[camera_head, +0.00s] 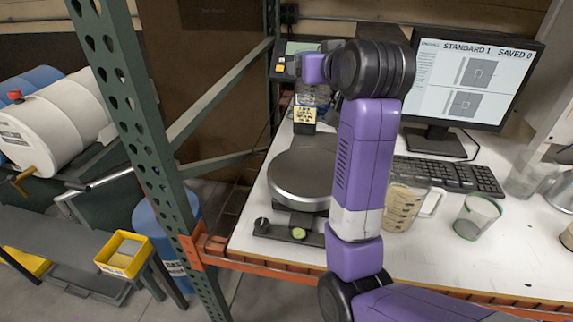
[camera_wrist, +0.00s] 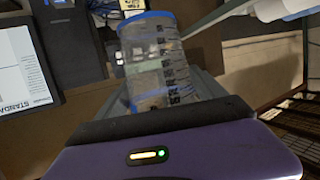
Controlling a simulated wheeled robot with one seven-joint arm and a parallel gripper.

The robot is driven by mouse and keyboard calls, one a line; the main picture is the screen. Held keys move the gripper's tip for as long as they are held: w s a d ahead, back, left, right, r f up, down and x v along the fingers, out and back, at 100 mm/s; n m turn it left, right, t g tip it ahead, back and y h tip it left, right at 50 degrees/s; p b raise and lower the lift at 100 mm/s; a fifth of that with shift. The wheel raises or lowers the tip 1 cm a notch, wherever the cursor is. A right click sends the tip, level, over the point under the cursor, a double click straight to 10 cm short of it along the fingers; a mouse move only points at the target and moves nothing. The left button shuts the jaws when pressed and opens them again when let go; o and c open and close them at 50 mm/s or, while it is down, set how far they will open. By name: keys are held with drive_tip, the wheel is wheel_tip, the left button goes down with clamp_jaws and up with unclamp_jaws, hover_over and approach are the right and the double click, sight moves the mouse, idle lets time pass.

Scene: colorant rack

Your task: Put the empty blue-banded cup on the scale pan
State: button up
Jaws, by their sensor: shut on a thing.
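The clear blue-banded cup (camera_wrist: 157,62) fills the middle of the wrist view, with blue at its rim and dark markings down its side. It looks empty, though its inside is not clearly shown. My gripper (camera_wrist: 165,98) is shut on it. In the head view, the cup (camera_head: 313,95) hangs below my purple wrist, behind and above the scale, partly hidden by my arm. The round grey scale pan (camera_head: 300,180) is bare where it shows; my arm covers its right edge.
A yellow-labelled item (camera_head: 304,115) stands behind the pan. Right of my arm are a measuring jug (camera_head: 402,205), a green-banded cup (camera_head: 476,217), a keyboard (camera_head: 450,175) and a monitor (camera_head: 470,78). A green rack post (camera_head: 140,120) stands left of the bench.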

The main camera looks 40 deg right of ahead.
wheel_tip(320, 180, down, 20)
drive_tip(key=shift+p, duration=0.4)
drive_tip(key=shift+f, duration=0.15)
drive_tip(key=o, duration=1.3)
